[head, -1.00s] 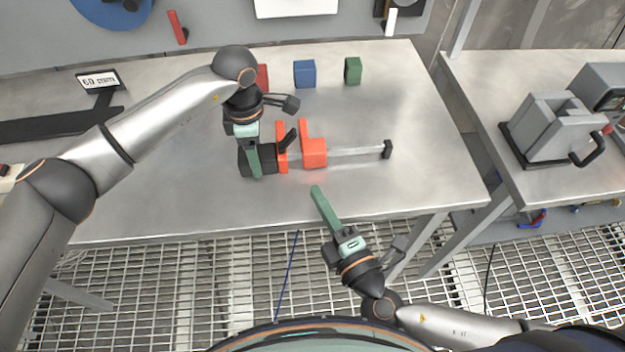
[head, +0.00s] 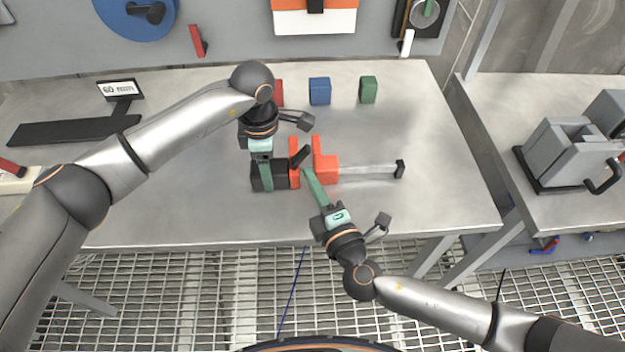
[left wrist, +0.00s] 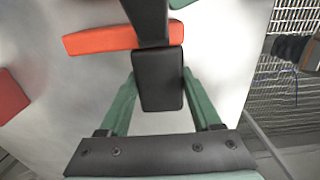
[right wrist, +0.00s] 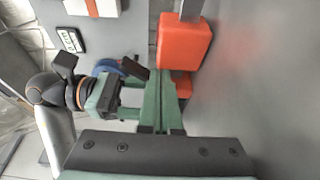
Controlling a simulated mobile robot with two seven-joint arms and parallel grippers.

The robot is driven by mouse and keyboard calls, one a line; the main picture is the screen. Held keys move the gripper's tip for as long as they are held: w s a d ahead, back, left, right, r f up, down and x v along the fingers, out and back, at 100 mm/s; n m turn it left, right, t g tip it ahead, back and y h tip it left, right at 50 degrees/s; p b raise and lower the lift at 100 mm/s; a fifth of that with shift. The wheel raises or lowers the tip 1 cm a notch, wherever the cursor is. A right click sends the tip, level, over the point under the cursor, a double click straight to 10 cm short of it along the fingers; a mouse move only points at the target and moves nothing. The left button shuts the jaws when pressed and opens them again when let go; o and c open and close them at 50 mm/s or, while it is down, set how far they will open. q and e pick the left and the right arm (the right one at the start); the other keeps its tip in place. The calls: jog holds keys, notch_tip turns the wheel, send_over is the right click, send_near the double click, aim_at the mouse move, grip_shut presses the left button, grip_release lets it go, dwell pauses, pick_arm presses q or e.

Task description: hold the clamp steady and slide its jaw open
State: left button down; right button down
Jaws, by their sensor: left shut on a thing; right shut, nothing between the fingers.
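The clamp lies on the steel table: a black handle (head: 281,174), an orange fixed jaw (head: 294,153), an orange sliding jaw (head: 327,169) and a grey bar (head: 368,171) with a black end stop. My left gripper (head: 266,182) is shut on the black handle, which also shows between its fingers in the left wrist view (left wrist: 158,85). My right gripper (head: 308,174) is shut and empty, its tips in the gap between the two jaws. In the right wrist view the sliding jaw (right wrist: 184,42) is close beside the fingertips (right wrist: 157,72); contact is unclear.
Red (head: 279,90), blue (head: 320,91) and green (head: 368,89) blocks stand behind the clamp. A second table at the right carries a grey vise (head: 567,150). The table right of the bar is clear.

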jog(key=d, duration=0.7)
jog(key=shift+d, duration=0.4)
jog(key=v, duration=1)
pick_arm(q)
grip_release()
